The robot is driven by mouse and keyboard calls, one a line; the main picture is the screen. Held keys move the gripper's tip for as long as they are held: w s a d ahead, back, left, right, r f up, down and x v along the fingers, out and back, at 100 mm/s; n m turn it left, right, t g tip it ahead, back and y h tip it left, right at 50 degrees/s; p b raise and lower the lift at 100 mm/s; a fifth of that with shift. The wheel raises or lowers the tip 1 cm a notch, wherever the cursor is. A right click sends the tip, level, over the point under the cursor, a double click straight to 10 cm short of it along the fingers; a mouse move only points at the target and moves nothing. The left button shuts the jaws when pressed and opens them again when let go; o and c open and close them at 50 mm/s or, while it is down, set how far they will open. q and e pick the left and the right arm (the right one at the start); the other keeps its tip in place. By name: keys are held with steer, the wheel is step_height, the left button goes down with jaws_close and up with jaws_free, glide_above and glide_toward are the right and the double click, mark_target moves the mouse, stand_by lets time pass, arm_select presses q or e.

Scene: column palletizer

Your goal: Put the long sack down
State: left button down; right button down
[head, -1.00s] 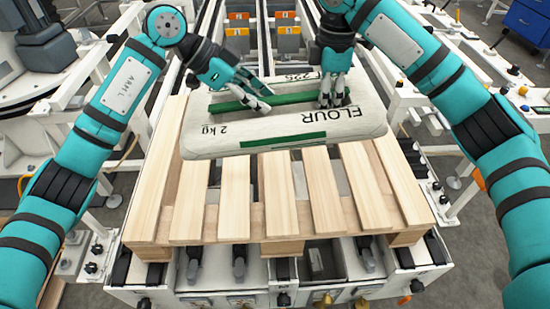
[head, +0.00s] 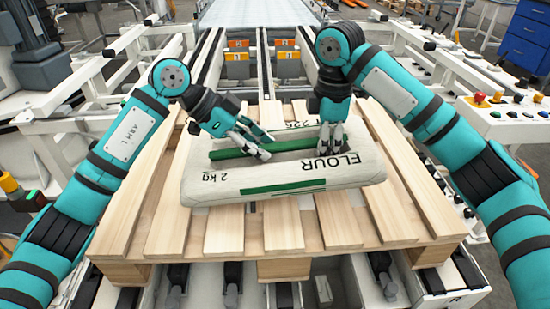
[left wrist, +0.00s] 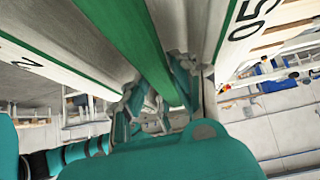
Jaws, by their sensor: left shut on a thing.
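The long sack (head: 290,184) is pale, reads FLOUR and 2 kg, and has a green band. It lies level over the wooden pallet (head: 155,235); whether its underside touches the slats is hidden. My left gripper (head: 262,147) is shut on the raised green strip along the sack's middle. In the left wrist view the green strip (left wrist: 130,40) runs between its fingers, with the sack's pale sides on both sides. My right gripper (head: 329,150) reaches down onto the strip's right part, its fingers close together on the sack.
Bare slats show around the sack on the pallet. Conveyor rails (head: 208,70) with orange-marked units (head: 238,55) lie behind it. A button panel (head: 515,112) stands at the right, a blue cabinet (head: 518,45) at the back right. White frames flank both sides.

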arm_select(q)
steer(key=shift+d+r, duration=0.1)
steer(key=shift+d, duration=0.05)
arm_select(e)
steer(key=shift+a+r, duration=0.1)
